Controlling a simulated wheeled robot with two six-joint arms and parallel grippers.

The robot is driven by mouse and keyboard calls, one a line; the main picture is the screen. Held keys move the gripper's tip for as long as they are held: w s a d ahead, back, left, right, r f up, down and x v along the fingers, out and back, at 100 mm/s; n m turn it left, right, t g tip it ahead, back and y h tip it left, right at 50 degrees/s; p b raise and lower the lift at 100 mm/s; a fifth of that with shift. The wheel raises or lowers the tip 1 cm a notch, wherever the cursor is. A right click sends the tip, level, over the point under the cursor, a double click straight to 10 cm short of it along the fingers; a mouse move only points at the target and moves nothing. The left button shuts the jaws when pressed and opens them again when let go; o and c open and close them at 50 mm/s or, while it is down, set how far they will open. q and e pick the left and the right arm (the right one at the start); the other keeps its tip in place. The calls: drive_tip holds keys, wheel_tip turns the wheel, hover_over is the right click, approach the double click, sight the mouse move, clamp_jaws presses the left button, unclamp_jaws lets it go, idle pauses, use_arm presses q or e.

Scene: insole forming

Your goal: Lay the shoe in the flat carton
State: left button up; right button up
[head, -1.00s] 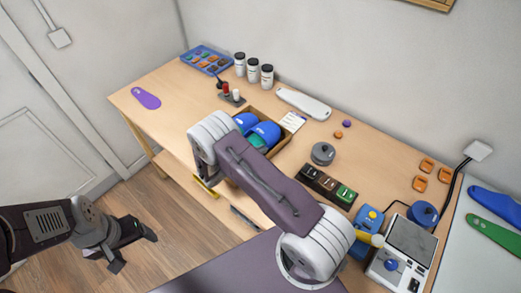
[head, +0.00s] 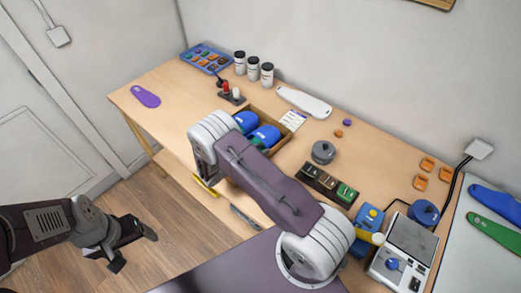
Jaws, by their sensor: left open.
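A flat tan carton (head: 285,143) stands on the workbench behind my right arm. Two blue shoe-like shapes show in it, a left one (head: 245,121) and a right one (head: 266,134). Their near ends and the carton's near side are hidden by my right wrist. My right gripper is hidden behind that wrist, so I cannot see whether it touches a shoe. My left gripper (head: 133,248) is open and empty, low at the left above the floor, well away from the carton.
A white card (head: 293,120) lies by the carton's right end. The bench's left part near the purple insole (head: 146,97) is clear.

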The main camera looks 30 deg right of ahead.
drive_tip(key=shift+b+v, duration=0.65)
drive_tip(key=shift+v, duration=0.25)
drive_tip(key=r+b+v, duration=0.1)
drive_tip(key=b+v, duration=0.1)
drive_tip(key=v, duration=0.8)
use_arm(q)
wheel_tip(320, 180, down, 2)
drive_tip(key=shift+f, duration=0.1)
use_arm(e)
drive_tip(key=s+r+m+g+y, duration=0.3)
drive_tip(key=s+m+y, duration=1)
drive_tip(key=m, duration=0.9)
drive_tip(key=shift+s+a+r, duration=0.25)
drive_tip(key=shift+s+a, duration=0.1)
drive_tip(key=shift+s, duration=0.6)
use_arm(q)
drive_tip(key=shift+s, duration=0.1)
use_arm(e)
drive_tip(key=shift+s, duration=0.15)
